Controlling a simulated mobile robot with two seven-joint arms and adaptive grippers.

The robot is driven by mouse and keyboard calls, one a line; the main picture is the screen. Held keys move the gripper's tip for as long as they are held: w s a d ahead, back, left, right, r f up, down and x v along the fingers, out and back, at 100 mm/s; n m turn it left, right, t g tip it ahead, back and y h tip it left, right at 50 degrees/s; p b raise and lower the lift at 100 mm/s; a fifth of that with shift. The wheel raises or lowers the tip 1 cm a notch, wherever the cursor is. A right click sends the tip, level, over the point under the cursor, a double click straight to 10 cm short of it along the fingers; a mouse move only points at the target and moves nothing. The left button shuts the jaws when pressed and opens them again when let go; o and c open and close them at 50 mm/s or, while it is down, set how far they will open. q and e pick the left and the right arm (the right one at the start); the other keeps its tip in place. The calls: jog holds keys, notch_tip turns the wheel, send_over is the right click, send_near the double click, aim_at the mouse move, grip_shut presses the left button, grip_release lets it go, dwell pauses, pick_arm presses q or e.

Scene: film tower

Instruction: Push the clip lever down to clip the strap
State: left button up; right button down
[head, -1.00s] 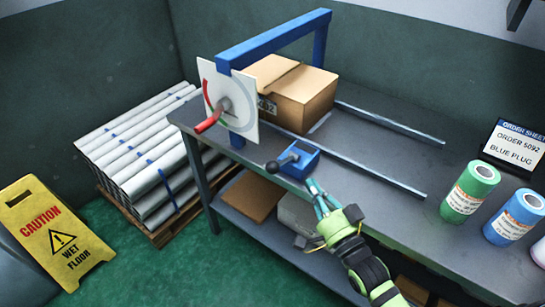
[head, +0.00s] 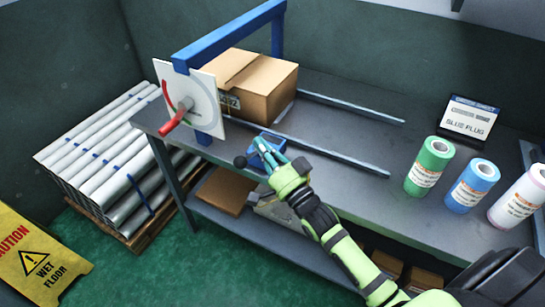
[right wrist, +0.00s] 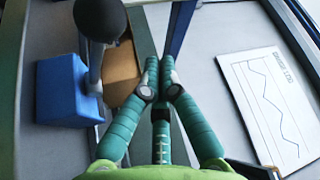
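The clip is a blue block (head: 259,153) at the bench's front edge. Its lever ends in a black ball knob (head: 240,162) that sticks out to the left in the head view. In the right wrist view the blue block (right wrist: 65,92) and the knob (right wrist: 98,18) are left of the fingers. My right gripper (head: 262,142) overlaps the block in the head view. In the wrist view its teal fingers (right wrist: 156,66) meet at the tips with nothing between them, beside the lever and apparently apart from it. I cannot make out the strap. My left gripper is not in view.
A cardboard box (head: 262,90) sits behind the clip under a blue frame (head: 228,38). A white dial plate with a red handle (head: 174,122) stands to the left. Green (head: 429,166), blue (head: 472,186) and white rolls stand at right. Metal rails run along the bench.

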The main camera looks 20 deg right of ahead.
aim_at(251, 155)
jog(key=shift+a+f+p, duration=0.35)
jog(key=shift+a+p, duration=0.05)
jog(key=shift+a, duration=0.35)
jog(key=shift+a+f+p, duration=0.35)
jog(key=shift+a, duration=0.35)
jog(key=shift+f, duration=0.1)
jog(key=shift+s+a+f+n+y+b, duration=0.25)
jog(key=shift+f+n+y+b, duration=0.65)
jog(key=shift+n+b, duration=0.75)
jog(key=shift+s+a+f+n+y+b, duration=0.2)
jog(key=shift+f+n+y+b, duration=0.7)
jog(key=shift+n+b, duration=0.7)
jog(key=shift+s+a+f+n+y+b, duration=0.15)
jog(key=shift+a+f+n+y+b, duration=0.15)
jog(key=shift+f+n+y+b, duration=1)
jog(key=shift+r+n+h+b, duration=0.35)
jog(key=shift+h+b, duration=0.05)
